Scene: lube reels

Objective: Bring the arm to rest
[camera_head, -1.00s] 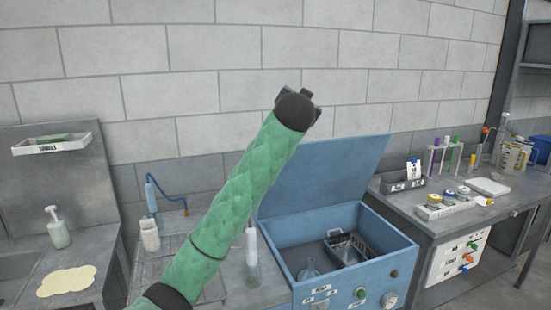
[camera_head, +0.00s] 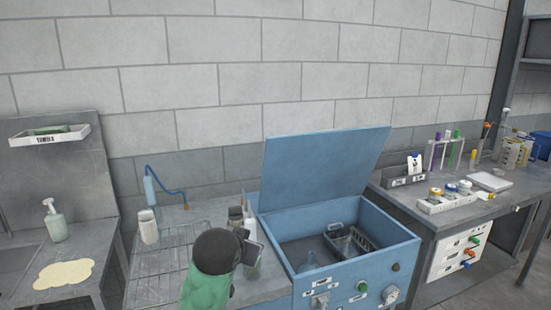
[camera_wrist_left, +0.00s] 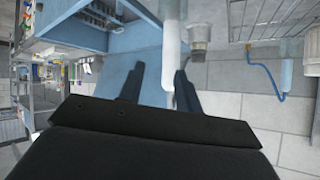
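My left arm, in a green sleeve, comes up from the bottom of the head view. Its black gripper (camera_head: 246,244) is low over the counter, just left of the blue box (camera_head: 305,275). In the left wrist view the two dark fingers (camera_wrist_left: 157,82) stand apart. A white tube-like item (camera_wrist_left: 171,60) shows in line with the gap, near one finger; I cannot tell its distance, and nothing looks gripped. My right gripper is not in view.
The blue box has its lid (camera_head: 325,170) raised, with a wire basket (camera_head: 350,243) and glassware inside. A white container (camera_head: 148,228) and a wire rack (camera_head: 165,262) are to the left. A bench (camera_head: 440,222) with tubes and trays is at the right.

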